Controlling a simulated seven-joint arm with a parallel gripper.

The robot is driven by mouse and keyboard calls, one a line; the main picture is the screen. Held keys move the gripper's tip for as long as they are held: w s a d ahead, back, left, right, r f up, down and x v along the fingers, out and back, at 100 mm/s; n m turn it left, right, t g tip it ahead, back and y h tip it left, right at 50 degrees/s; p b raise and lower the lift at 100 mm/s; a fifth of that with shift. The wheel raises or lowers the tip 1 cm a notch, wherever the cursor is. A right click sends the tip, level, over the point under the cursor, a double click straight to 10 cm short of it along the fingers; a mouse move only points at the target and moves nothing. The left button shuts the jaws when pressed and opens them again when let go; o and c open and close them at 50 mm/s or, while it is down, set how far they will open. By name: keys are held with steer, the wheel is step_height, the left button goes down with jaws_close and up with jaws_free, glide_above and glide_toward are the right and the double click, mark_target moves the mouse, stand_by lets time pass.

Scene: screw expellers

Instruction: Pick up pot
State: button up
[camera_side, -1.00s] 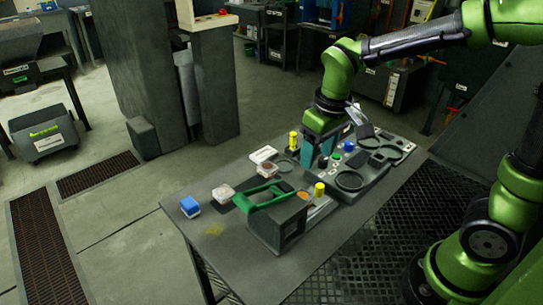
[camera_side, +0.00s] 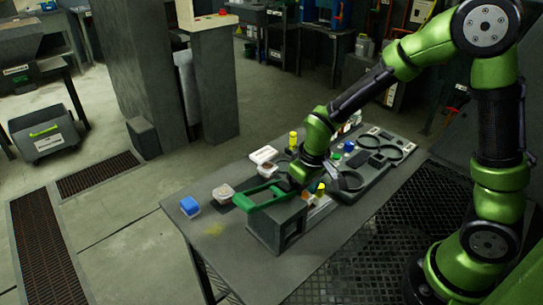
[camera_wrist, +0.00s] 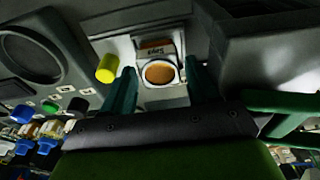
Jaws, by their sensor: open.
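In the wrist view, a small light-rimmed pot (camera_wrist: 158,73) with an orange round top sits in front of a labelled recess. My gripper (camera_wrist: 160,66) is open, with one teal finger on each side of the pot in the picture. The pot appears between the fingers, but I cannot tell how far they reach down around it, or whether they touch it. In the side view my gripper (camera_side: 297,181) is low over the table beside the green-handled grey box (camera_side: 274,226), and it hides the pot there.
A yellow cylinder (camera_wrist: 107,68) stands close left of the fingers in the wrist view. The table's front-left corner is clear.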

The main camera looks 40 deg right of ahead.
steer(key=shift+r, duration=0.1)
steer(key=c, duration=1)
